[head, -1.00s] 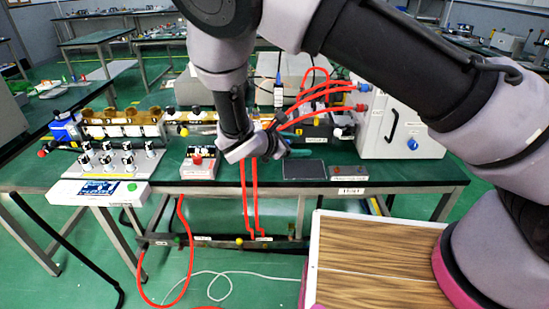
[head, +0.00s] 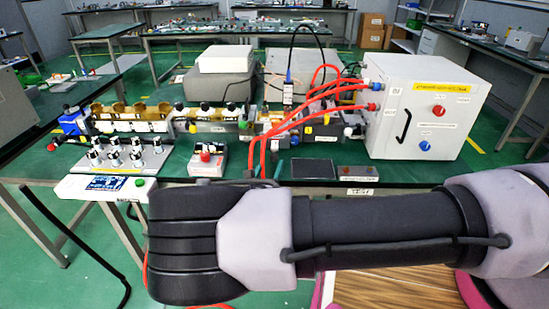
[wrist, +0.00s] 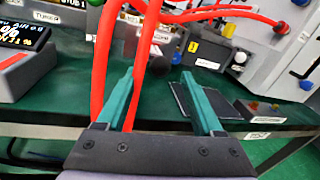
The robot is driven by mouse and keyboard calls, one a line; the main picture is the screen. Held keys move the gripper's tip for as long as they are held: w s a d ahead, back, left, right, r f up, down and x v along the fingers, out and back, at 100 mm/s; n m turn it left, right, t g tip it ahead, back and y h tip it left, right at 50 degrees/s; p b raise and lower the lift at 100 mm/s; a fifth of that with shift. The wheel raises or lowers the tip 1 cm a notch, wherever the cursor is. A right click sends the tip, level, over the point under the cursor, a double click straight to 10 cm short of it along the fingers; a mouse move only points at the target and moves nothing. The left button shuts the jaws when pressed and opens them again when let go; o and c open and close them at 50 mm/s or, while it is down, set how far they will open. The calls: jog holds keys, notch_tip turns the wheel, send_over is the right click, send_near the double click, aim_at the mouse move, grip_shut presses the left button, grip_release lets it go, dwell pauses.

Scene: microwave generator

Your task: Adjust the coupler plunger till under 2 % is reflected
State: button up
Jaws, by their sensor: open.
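A waveguide line (head: 150,113) with brass-coloured, open-topped sections runs along the bench to the white generator cabinet (head: 425,105). Several black and white knobs (head: 115,155) stand on a panel in front of it. I cannot tell which part is the coupler plunger. A small meter box (head: 207,161) with a red button also shows in the wrist view (wrist: 22,60), its display partly cut off. My gripper (wrist: 157,74) is open in the wrist view, its teal fingers over the bench's front edge. Red hoses pass between the fingers, close to the left one.
Red hoses (head: 316,115) loop from the cabinet and down across the bench front. A flat dark plate (head: 313,169) and a small box with buttons (head: 357,173) lie near the front edge. A white display unit (head: 104,187) sits at the left front.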

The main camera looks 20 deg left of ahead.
aim_at(273, 160)
jog(key=w, duration=0.5)
jog(key=shift+a, duration=0.1)
grip_shut()
dwell(1.3)
